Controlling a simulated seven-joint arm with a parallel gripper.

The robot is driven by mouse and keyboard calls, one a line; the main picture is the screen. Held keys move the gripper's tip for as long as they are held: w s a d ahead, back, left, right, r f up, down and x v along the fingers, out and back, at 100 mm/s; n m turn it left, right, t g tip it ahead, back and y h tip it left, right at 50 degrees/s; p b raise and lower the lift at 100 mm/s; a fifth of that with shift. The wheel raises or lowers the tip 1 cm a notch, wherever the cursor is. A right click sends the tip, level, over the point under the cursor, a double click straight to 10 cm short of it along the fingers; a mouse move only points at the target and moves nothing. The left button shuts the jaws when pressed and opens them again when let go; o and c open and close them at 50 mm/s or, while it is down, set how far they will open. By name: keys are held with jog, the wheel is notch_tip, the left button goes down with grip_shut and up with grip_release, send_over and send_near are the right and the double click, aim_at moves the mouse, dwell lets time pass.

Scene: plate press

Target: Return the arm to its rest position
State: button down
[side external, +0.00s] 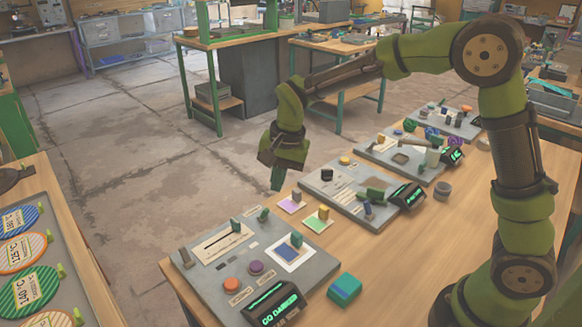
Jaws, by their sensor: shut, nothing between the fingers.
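My gripper (278,178) hangs from my raised green arm, above the table's left edge in the side external view. Its fingers point down, are shut and hold nothing. It is apart from the boards below.
More grey boards (345,196) run back along the wooden table (400,270). A teal block (344,289) lies right of the nearest board, and a grey ring-shaped part (442,190) stands farther back. Round striped plates (30,292) lie on a separate table at left. The floor between is clear.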

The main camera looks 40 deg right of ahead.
jog(key=s+d+r+n+t, duration=0.1)
jog(key=s+r+n, duration=0.1)
jog(key=s, duration=0.5)
jog(key=s+d+r+n+t, duration=0.2)
jog(key=s+r, duration=0.3)
jog(key=s, duration=0.2)
jog(key=s+d+r+n+t+y, duration=0.1)
jog(key=s+d+r+n+t, duration=0.1)
jog(key=s, duration=0.5)
jog(key=shift+s+r+n, duration=0.35)
jog(key=shift+r+n, duration=0.15)
jog(key=shift+r, duration=0.3)
